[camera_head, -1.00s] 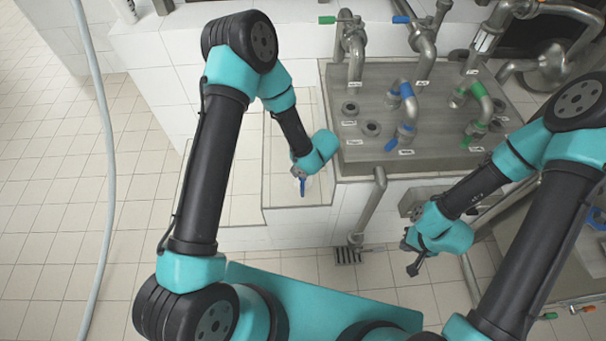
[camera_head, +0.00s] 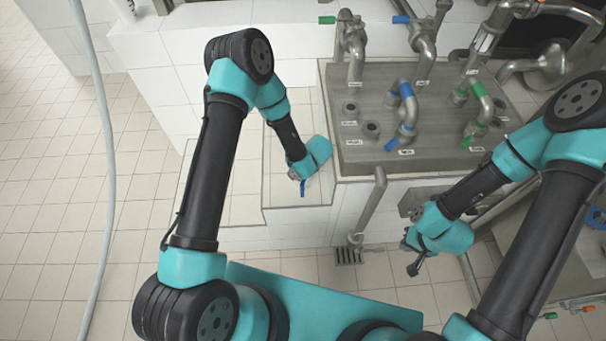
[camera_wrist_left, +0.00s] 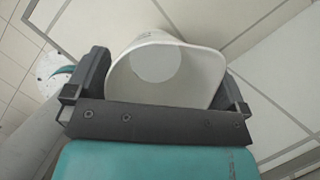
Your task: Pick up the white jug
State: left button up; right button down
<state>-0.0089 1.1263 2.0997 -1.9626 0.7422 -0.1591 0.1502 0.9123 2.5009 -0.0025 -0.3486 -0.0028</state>
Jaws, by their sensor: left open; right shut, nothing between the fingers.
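The white jug (camera_wrist_left: 178,68) shows in the left wrist view. I look into its wide open mouth, and its rim is close to the palm. My left gripper (camera_wrist_left: 165,84) is open, with one finger on each side of the jug; I cannot tell whether either finger touches it. In the head view my left gripper (camera_head: 299,178) is low over the pale tiled step, and the wrist hides most or all of the jug. My right gripper (camera_head: 412,260) is shut and empty, hanging at the right, away from the jug.
The tiled step (camera_head: 282,222) lies under my left gripper. A grey metal counter (camera_head: 360,160) with pipes and blue and green taps stands to its right. A drain pipe (camera_head: 373,205) runs down its front. A pale hose (camera_head: 106,150) hangs at the left; tiled floor there is clear.

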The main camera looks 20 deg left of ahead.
pick_arm(q)
jog(key=shift+c, duration=0.5)
jog(key=c, duration=0.6)
jog(key=shift+r, duration=0.1)
jog(key=shift+c, duration=0.2)
jog(key=shift+r, duration=0.55)
notch_tip(320, 180, up, 2)
jog(key=shift+r, duration=0.1)
jog(key=s+d, duration=0.2)
jog(key=s, duration=0.5)
jog(key=s+d+r, duration=0.1)
jog(key=s+d, duration=0.1)
jog(key=s, duration=0.6)
jog(key=shift+s+d+r, duration=0.2)
jog(key=shift+r, duration=0.05)
